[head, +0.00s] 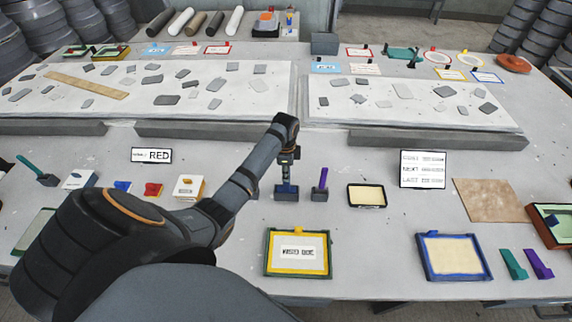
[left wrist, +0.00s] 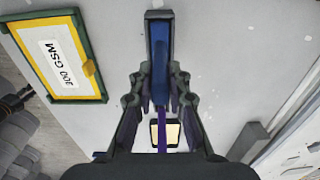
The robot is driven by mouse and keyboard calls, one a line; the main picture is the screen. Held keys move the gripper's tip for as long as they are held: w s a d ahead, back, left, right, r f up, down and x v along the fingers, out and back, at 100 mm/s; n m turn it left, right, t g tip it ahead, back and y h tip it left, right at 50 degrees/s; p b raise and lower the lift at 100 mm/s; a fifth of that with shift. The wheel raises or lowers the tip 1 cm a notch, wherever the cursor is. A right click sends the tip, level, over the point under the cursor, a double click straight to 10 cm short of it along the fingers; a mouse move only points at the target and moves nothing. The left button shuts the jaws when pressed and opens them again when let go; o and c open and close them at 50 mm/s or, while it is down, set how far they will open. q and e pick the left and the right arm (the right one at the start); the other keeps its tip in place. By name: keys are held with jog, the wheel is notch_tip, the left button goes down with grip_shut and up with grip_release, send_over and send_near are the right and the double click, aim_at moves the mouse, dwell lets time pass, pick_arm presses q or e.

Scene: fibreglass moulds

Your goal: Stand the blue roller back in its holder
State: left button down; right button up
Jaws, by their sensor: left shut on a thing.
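The blue roller (head: 286,187) is upright at the middle of the table, its lower end at a small dark grey holder (head: 286,196). My left gripper (head: 287,168) comes down from above and is shut on the upper part of the roller. In the left wrist view the blue roller (left wrist: 160,68) runs between the fingers, with the grey holder (left wrist: 158,20) around its far end. Whether the roller rests on the holder's bottom is hidden. My right gripper is not in view.
A purple roller (head: 322,179) stands in a similar holder just right of the blue one. A black-rimmed tray (head: 367,195) lies farther right. A yellow frame (head: 298,253) lies in front, a blue frame (head: 453,257) at right. Bare table lies between them.

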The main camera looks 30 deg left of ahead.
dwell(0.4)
pick_arm(q)
jog(key=shift+p, duration=0.45)
jog(key=c, duration=1.2)
grip_release()
notch_tip(320, 180, up, 8)
jog(key=shift+f, duration=0.25)
jog(key=shift+f, duration=0.1)
